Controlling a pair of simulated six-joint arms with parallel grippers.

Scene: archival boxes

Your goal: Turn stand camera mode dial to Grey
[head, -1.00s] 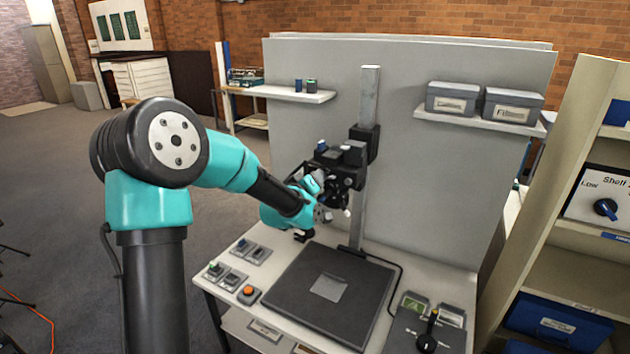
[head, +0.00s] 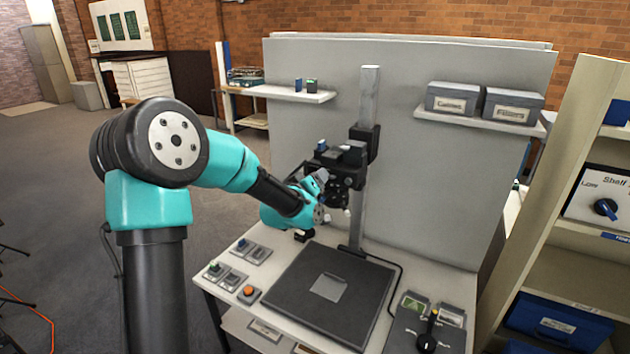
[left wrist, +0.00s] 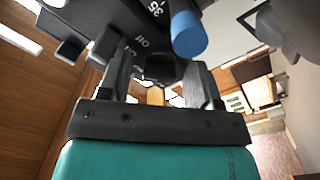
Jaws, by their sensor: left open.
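The stand camera (head: 345,165) is a black body on a grey upright column above the copy stand's dark baseboard. In the left wrist view its black body (left wrist: 112,22) fills the top, with white markings including "35" and a blue knob (left wrist: 188,34). A dark round part (left wrist: 155,68), which may be the mode dial, shows between my fingers; its setting cannot be read. My left gripper (head: 328,194) is at the camera's lower front. In the left wrist view the gripper (left wrist: 162,78) has its fingers apart, one on each side of that part; contact is unclear.
The baseboard (head: 290,300) bears a grey sheet (head: 329,288). Small switches and an orange button (head: 249,291) stand left of it; a panel with a black knob (head: 427,342) is at right. Grey boxes (head: 452,100) sit on the wall shelf. A shelving unit (head: 540,270) bounds the right.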

